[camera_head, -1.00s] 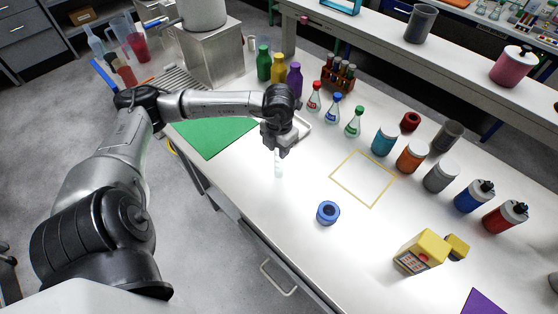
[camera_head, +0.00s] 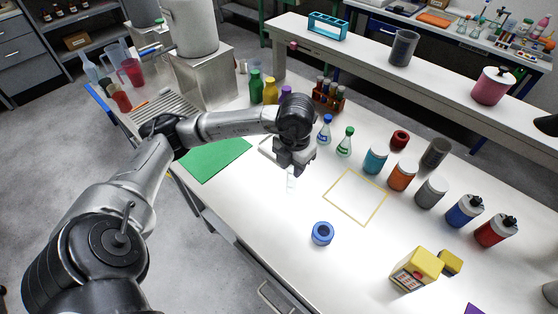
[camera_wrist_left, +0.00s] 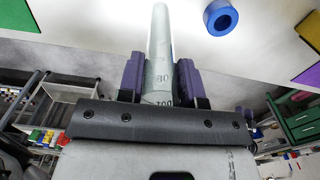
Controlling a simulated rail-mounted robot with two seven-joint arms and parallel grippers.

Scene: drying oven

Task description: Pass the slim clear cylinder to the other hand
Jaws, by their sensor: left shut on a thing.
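The slim clear cylinder (camera_head: 291,182) hangs below my left gripper (camera_head: 291,168) in the head view, above the white bench top. In the left wrist view the cylinder (camera_wrist_left: 160,60) is pale with printed marks, and stands between the two purple pads of my left gripper (camera_wrist_left: 160,78), which is shut on it. The cylinder's lower part sticks out past the fingers. My right gripper is not in view.
A blue ring-shaped object (camera_head: 322,233) stands on the bench (camera_head: 270,215), right of and nearer than the cylinder. A yellow square outline (camera_head: 338,209) lies behind it. Bottles, flasks and jars line the back. A green mat (camera_head: 215,160) lies left. A yellow box (camera_head: 417,268) stands front right.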

